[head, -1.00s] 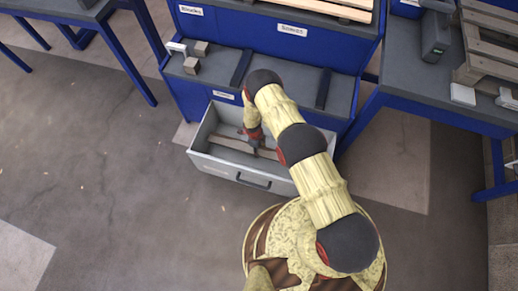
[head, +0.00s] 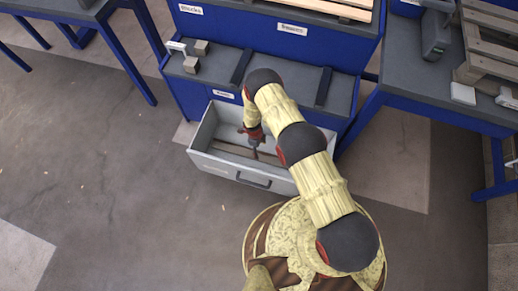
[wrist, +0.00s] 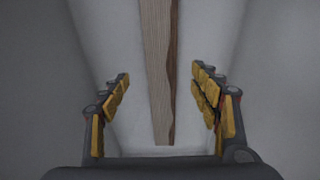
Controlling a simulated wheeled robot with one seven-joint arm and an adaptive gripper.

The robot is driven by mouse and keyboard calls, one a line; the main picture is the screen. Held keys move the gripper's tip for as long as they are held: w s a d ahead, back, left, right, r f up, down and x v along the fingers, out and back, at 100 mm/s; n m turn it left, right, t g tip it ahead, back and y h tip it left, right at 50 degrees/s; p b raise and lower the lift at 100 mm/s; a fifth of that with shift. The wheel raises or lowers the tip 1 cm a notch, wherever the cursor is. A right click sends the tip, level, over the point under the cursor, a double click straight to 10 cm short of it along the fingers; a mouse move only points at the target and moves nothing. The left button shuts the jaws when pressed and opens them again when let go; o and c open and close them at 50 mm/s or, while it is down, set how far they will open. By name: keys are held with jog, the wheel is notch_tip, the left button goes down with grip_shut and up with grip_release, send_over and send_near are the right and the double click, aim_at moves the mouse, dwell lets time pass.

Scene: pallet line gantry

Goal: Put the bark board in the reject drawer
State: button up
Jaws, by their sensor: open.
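The bark board (head: 232,150) is a long brown wooden strip with a darker ragged edge. It lies inside the open grey reject drawer (head: 214,166). In the wrist view the board (wrist: 156,62) runs from the top edge down between the fingers, its near end short of the palm. My gripper (head: 256,143) is inside the drawer's outline, above the board. In the wrist view my gripper (wrist: 160,78) is open, with yellow-padded fingers apart from the board on both sides. My arm hides the drawer's right part.
The drawer juts from a blue bench (head: 185,95) with dark rails and small wooden blocks (head: 192,65) on top. A blue table (head: 425,90) at right carries a dark device (head: 436,35) and slatted wood (head: 490,50). Floor left of the drawer is clear.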

notch_tip(320, 180, up, 13)
jog(key=a+p, duration=0.1)
jog(key=p, duration=0.3)
jog(key=shift+w+a+f, duration=0.15)
jog(key=shift+w+a, duration=0.05)
jog(key=shift+w, duration=0.1)
